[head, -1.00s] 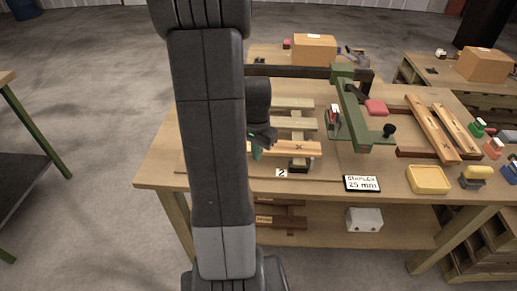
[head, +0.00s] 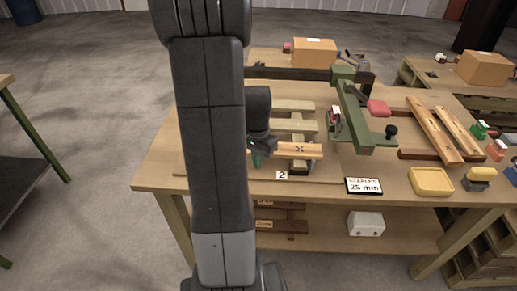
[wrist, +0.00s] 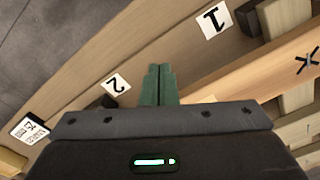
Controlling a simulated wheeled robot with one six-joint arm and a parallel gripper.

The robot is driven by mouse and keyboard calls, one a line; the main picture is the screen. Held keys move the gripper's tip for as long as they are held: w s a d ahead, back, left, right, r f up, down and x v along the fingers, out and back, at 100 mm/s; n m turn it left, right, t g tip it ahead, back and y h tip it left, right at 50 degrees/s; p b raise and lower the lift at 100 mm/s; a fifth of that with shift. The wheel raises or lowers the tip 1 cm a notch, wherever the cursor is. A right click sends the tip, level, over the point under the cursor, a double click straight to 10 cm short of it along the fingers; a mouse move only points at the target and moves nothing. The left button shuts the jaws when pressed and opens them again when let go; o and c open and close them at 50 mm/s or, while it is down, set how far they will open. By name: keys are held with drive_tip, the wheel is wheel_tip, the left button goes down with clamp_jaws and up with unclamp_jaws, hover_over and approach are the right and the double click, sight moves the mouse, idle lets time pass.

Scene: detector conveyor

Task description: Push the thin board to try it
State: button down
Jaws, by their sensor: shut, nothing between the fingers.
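A light wooden board (head: 312,151) marked with a dark X lies across pale crosspieces on the bench. In the wrist view the marked board (wrist: 285,65) runs from the right edge down behind my gripper's body, which hides its near end.
Number cards 2 (wrist: 116,85) and 1 (wrist: 213,19) lie on the bench. A staples sign (head: 364,186), a yellow tray (head: 431,181) and a green press arm (head: 352,115) stand to the right. Two more boards (head: 434,130) lie farther right.

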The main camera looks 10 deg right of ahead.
drive_tip(key=shift+w+d+r, duration=0.1)
drive_tip(key=shift+w+d, duration=0.1)
drive_tip(key=shift+w, duration=0.65)
idle(1.7)
drive_tip(key=shift+s, duration=0.25)
drive_tip(key=shift+s+a, duration=0.2)
drive_tip(key=shift+s, duration=0.35)
drive_tip(key=shift+s+a, duration=0.15)
drive_tip(key=shift+s, duration=0.4)
wheel_tip(320, 180, up, 10)
drive_tip(key=p, duration=0.8)
wheel_tip(320, 180, down, 10)
drive_tip(key=b, duration=0.8)
